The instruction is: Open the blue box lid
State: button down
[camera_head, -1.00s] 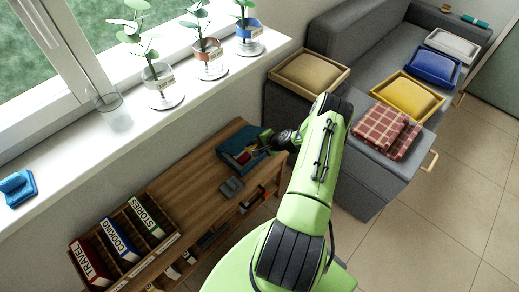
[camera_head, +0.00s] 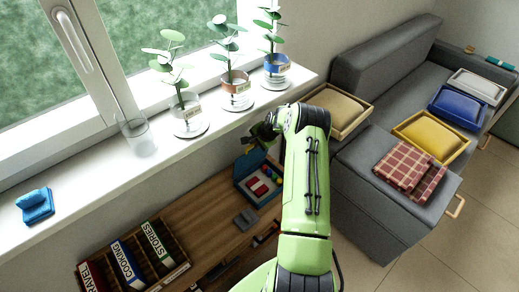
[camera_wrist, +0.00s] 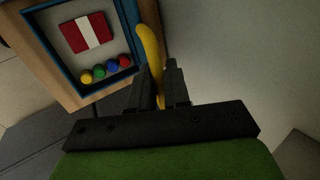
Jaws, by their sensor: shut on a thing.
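The blue box (camera_head: 267,198) stands on the wooden shelf unit beside my arm. Its blue lid (camera_head: 250,165) is raised at the back of the box, and the inside is exposed. Red pieces and small coloured balls show inside. In the wrist view the box (camera_wrist: 68,88) lies at upper left, with a red-and-white piece and several balls in it. My gripper (camera_wrist: 162,72) is shut on a curved yellow handle (camera_wrist: 150,42). In the head view my gripper (camera_head: 254,145) is just above the raised lid; its fingers are small and dark there.
A grey object (camera_head: 246,218) lies in front of the box. Book bins (camera_head: 178,262) stand at the shelf's left end. Potted plants (camera_head: 190,118) line the sill above. A grey sofa (camera_head: 365,200) with trays and folded cloth (camera_head: 405,165) is at right.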

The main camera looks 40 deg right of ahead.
jog(key=shift+w, duration=0.5)
jog(key=shift+r, duration=0.1)
jog(key=c, duration=1.3)
grip_release()
jog(key=p+v, duration=0.1)
jog(key=v, duration=0.6)
jog(key=shift+s+r, duration=0.15)
jog(key=shift+r, duration=0.05)
